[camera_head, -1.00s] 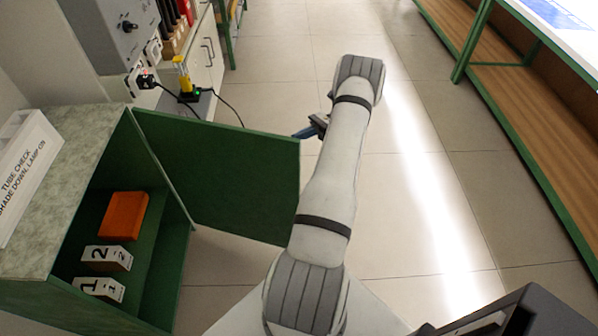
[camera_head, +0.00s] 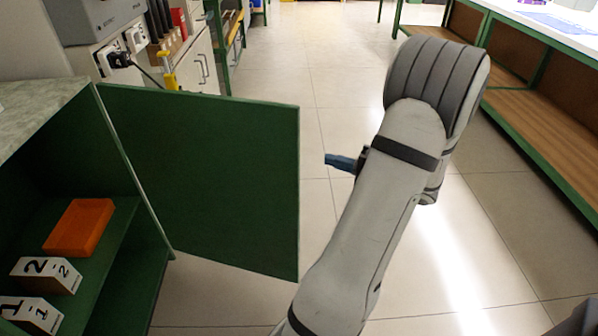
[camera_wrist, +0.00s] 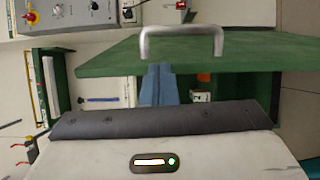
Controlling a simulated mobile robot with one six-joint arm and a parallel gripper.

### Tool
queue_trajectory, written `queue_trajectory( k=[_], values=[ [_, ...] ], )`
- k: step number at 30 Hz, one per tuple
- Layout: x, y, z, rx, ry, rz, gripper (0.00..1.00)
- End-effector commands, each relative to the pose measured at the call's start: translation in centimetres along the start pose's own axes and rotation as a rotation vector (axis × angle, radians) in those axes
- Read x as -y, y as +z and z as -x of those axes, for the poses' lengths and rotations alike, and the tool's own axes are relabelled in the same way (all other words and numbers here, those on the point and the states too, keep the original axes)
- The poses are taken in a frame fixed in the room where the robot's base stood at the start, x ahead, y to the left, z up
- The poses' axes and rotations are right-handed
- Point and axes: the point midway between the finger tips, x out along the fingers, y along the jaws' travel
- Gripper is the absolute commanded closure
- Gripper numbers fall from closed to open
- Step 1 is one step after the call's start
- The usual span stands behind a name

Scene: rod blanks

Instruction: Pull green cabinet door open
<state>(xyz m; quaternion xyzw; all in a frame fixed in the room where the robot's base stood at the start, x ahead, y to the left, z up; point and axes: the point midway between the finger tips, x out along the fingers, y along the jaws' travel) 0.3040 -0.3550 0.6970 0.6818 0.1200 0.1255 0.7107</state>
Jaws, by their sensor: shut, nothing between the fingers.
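The green cabinet door (camera_head: 215,180) stands swung wide open at the left of the head view, its free edge near the picture's middle. The wrist view shows the same door (camera_wrist: 110,58) and its metal handle (camera_wrist: 181,30). My gripper (camera_head: 328,160) is to the right of the door's free edge in the head view, apart from the handle. Its blue fingers show together in the wrist view (camera_wrist: 158,72), shut and empty. The handle is hidden in the head view.
Inside the cabinet are an orange tray (camera_head: 78,228) and blocks marked 2 (camera_head: 45,275) and 1 (camera_head: 30,314). A workbench (camera_head: 560,130) with a green frame stands at the right. The tiled floor between is clear.

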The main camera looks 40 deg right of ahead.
Motion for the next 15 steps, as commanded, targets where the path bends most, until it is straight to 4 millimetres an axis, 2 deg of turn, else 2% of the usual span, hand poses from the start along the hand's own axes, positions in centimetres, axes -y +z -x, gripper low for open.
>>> queue_trajectory(
  k=[1,4,7,15],
  values=[
    [0.6,-0.2,0.2,0.015,-0.001,-0.018,1.0],
    [0.6,-0.4,0.0,0.028,-0.002,-0.04,1.0],
    [0.6,-0.4,-0.9,0.028,-0.002,-0.044,1.0],
    [0.7,-0.3,-5.8,0.023,-0.001,-0.04,1.0]
  ],
)
